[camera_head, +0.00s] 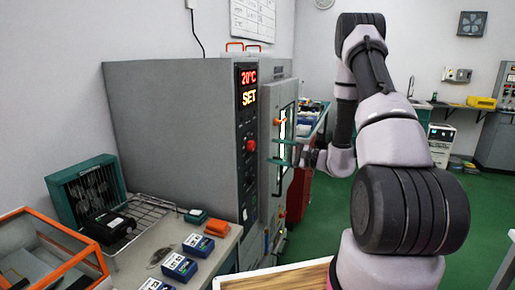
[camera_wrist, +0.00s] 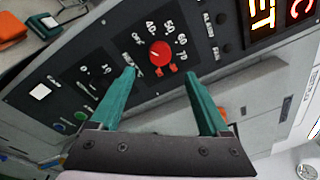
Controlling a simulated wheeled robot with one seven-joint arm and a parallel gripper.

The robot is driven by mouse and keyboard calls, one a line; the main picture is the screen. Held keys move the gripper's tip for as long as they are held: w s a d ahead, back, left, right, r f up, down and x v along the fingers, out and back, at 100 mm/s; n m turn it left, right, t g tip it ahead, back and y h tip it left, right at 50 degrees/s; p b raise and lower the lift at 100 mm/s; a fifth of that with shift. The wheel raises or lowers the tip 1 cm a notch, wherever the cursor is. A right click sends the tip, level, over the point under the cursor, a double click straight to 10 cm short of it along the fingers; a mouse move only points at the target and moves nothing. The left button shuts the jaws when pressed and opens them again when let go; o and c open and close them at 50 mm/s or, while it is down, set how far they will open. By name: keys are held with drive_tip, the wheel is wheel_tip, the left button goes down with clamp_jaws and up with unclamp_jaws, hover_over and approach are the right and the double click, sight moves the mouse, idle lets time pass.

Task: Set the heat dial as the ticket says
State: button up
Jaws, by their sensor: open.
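The heat dial is a red round knob (camera_wrist: 160,53) on the dark control panel, with a printed scale showing OFF, 40, 50, 60 and 70 around it. It also shows in the head view as a red knob (camera_head: 251,145) on the grey oven cabinet (camera_head: 170,125). I cannot tell surely where its pointer stands. My gripper (camera_wrist: 160,73) is open, its teal fingers pointing at the panel on either side of the dial, apart from it. In the head view my gripper (camera_head: 283,152) is in front of the panel. The display (camera_head: 248,86) reads 20°C and SET. No ticket is clearly readable.
A bench at the front left holds a wire rack (camera_head: 150,212), blue boxes (camera_head: 198,245) and an orange-framed case (camera_head: 45,255). Green floor is open at the right. A written sheet (camera_head: 253,18) hangs above.

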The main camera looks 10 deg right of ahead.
sight(254, 147)
drive_tip(key=x, duration=0.8)
drive_tip(key=shift+c, duration=0.3)
clamp_jaws()
